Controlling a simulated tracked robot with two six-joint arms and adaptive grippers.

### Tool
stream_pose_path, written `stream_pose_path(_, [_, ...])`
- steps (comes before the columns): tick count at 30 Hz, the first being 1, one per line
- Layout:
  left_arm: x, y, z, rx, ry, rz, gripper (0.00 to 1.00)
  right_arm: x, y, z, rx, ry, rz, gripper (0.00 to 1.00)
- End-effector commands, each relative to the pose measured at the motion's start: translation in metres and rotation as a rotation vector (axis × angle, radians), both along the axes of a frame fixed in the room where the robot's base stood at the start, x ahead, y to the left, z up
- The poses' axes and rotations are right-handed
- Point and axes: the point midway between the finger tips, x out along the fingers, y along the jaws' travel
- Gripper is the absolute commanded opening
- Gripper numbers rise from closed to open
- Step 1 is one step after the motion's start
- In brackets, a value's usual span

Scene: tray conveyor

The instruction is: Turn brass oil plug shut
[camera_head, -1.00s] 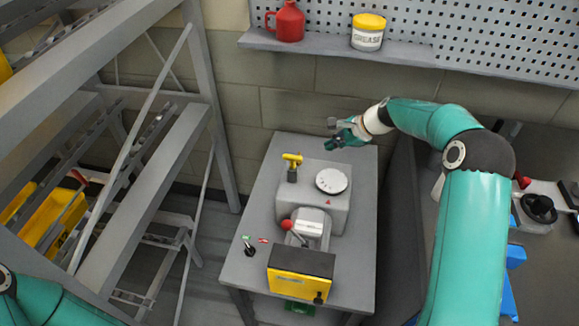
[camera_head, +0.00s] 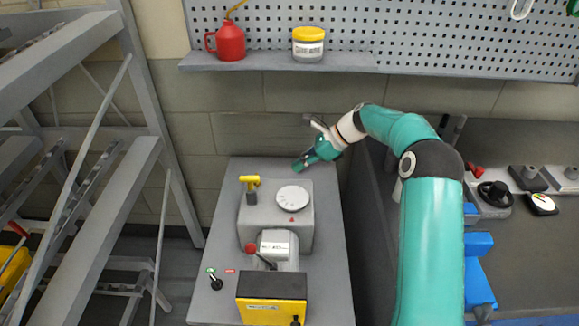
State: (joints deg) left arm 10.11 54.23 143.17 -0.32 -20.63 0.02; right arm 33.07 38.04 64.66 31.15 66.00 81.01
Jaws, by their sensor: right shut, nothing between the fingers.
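A yellow, brass-like T-shaped plug (camera_head: 250,182) stands upright on a dark stem at the back left of a grey machine housing (camera_head: 305,232). I take it for the oil plug; how far it is turned I cannot tell. My right gripper (camera_head: 297,167) is shut and empty. It is to the right of the plug and behind the white round dial (camera_head: 292,196), apart from the plug, with its fingers pointing left and down. My left gripper is not in view.
The machine stands on a grey bench (camera_head: 222,255) with a red-knobbed lever (camera_head: 251,248), a small black switch (camera_head: 215,282) and a yellow-fronted box (camera_head: 271,311). A shelf (camera_head: 280,61) above holds a red oil can (camera_head: 230,42) and a grease tub (camera_head: 308,45). Grey racking (camera_head: 110,200) rises at left.

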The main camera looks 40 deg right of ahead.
Motion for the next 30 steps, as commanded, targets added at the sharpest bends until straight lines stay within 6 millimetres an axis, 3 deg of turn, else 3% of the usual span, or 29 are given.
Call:
stream_pose_path(12, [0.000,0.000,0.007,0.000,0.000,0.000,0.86,0.036,0.046,-0.058,0.002,0.002,0.003,0.00])
stream_pose_path(21, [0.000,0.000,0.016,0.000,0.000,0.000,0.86,0.059,0.073,-0.057,-0.001,0.000,0.001,0.00])
stream_pose_path(30, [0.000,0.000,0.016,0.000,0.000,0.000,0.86,0.062,0.076,-0.058,-0.001,0.000,0.001,0.00])
